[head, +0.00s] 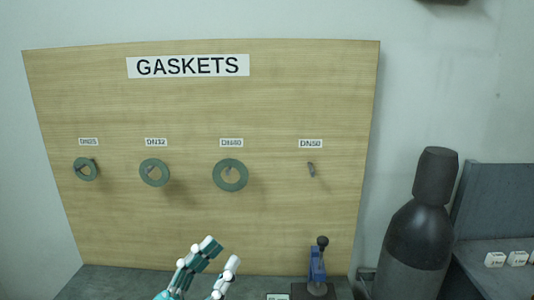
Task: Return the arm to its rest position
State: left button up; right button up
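My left gripper (221,254) shows at the bottom of the head view, in front of the lower edge of the gasket board (280,110). Its two white and teal fingers stand apart, and I see nothing between the fingertips. The rest of the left arm is cut off by the bottom edge of the picture. My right gripper is not in view.
Green ring gaskets hang on pegs at DN25 (86,177), DN32 (154,183) and a third label (230,188). The DN50 peg (311,169) is bare. A blue-handled tool (317,264) and a dark cylinder (417,240) stand at the right.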

pick_arm(q)
jog(key=w+a+f+n+y, duration=0.3)
jog(key=a+f+n+y, duration=0.85)
jog(key=f+y, duration=0.4)
jog(key=s+a+f+g+y, duration=0.3)
jog(key=s+f+g, duration=0.15)
jog(key=f, duration=0.45)
jog(key=s+d+f+m+g+h, duration=0.25)
jog(key=s+f+g, duration=0.85)
jog(key=s, duration=0.6)
notch_tip(320, 180, down, 29)
jog(key=s, duration=0.2)
jog(key=s+a+f, duration=0.2)
jog(key=s+f, duration=0.5)
jog(key=s, duration=0.1)
jog(key=s+a+f+g+y, duration=0.1)
jog(key=s+f, duration=0.7)
jog(key=shift+a+f+m+b, duration=0.2)
jog(key=shift+a+m+b, duration=0.1)
jog(key=shift+a+b, duration=0.15)
